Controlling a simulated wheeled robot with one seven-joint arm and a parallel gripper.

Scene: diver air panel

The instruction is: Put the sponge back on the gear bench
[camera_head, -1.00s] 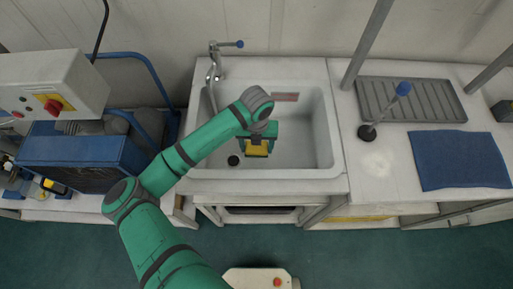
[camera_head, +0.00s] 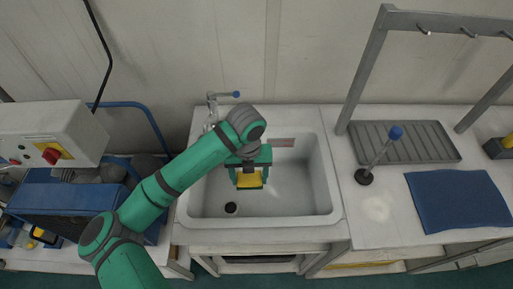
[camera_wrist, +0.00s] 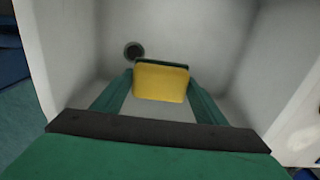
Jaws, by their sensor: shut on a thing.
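The sponge (camera_head: 249,180) is yellow with a dark green layer on one side. It is between the two green fingers of my gripper (camera_head: 250,178), which is shut on it. In the wrist view the sponge (camera_wrist: 161,82) sits between the fingertips, with the basin floor behind it. My gripper is over or inside the white sink (camera_head: 205,195); I cannot tell the exact height above its floor. The gear bench may be the white bench top (camera_head: 385,205) right of the sink, with a blue mat (camera_head: 458,201) on it.
A tap (camera_head: 212,108) stands at the sink's back left. On the right bench are a grey ribbed tray (camera_head: 420,143), a blue-knobbed upright plunger-like tool (camera_head: 380,152) and a metal rack frame (camera_head: 362,75). A blue machine (camera_head: 60,188) stands left.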

